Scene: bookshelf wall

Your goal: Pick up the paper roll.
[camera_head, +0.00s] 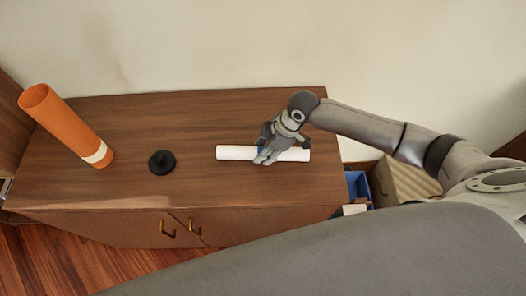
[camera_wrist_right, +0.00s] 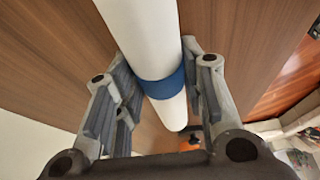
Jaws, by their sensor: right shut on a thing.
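The white paper roll (camera_head: 236,153) lies lengthwise on top of the brown wooden cabinet (camera_head: 200,120), right of its middle. In the right wrist view the paper roll (camera_wrist_right: 142,35) has a blue band around it and runs between the fingers. My right gripper (camera_head: 267,158) is over the roll and shut on it near the blue band; it also shows in the right wrist view (camera_wrist_right: 160,95). I cannot tell whether the roll is touching the cabinet top or slightly above it. My left gripper is not in view.
A blue bin (camera_head: 358,187) and a beige box (camera_head: 402,181) stand on the floor right of the cabinet. A plain wall is behind.

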